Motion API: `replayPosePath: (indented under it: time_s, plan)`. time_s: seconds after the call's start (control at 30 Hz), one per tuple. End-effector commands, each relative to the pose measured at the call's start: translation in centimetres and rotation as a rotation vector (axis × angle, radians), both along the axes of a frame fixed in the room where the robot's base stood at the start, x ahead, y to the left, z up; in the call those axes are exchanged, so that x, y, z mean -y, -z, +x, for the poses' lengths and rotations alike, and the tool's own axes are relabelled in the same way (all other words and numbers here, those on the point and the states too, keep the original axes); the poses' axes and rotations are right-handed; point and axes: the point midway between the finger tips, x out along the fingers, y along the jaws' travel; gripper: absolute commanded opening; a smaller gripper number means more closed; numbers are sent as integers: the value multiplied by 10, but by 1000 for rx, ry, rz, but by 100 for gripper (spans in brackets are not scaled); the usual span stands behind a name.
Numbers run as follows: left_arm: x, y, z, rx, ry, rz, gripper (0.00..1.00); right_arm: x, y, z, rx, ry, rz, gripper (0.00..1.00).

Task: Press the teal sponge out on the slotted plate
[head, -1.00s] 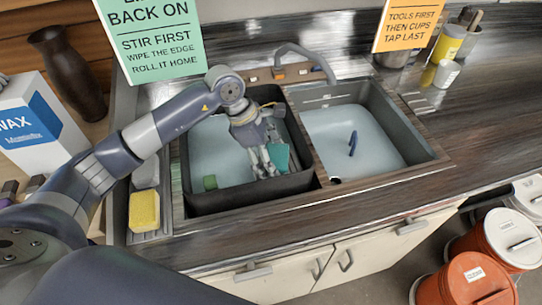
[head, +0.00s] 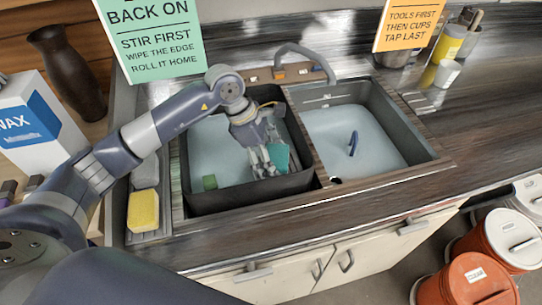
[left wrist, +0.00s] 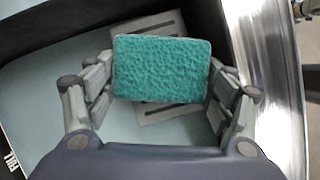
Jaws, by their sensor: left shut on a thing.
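The teal sponge (left wrist: 161,69) is between the fingers of my left gripper (left wrist: 161,80), which is shut on it. In the head view the sponge (head: 280,157) shows beside my left gripper (head: 263,168), low in the left basin (head: 249,195). The slotted plate (left wrist: 152,27) is grey with dark slots. In the left wrist view the sponge covers its middle, and its ends show above and below. I cannot tell whether the sponge touches the plate. My right gripper is out of view.
The right basin (head: 429,158) holds pale liquid and a dark blue item (head: 353,142). A yellow sponge (head: 143,211) lies on the left ledge. A faucet (head: 308,52) stands behind, buckets (head: 470,282) at lower right.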

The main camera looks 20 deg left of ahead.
Motion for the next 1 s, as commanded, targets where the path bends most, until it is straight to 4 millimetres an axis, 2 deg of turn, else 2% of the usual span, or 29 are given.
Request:
replayPosePath:
  time_s: [0.47, 1.0]
  plan:
    - [-1, 2, -2, -7, 0, 4, 57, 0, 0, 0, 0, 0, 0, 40]
    - [0, -40, -1, -1, 0, 2, 57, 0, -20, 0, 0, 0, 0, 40]
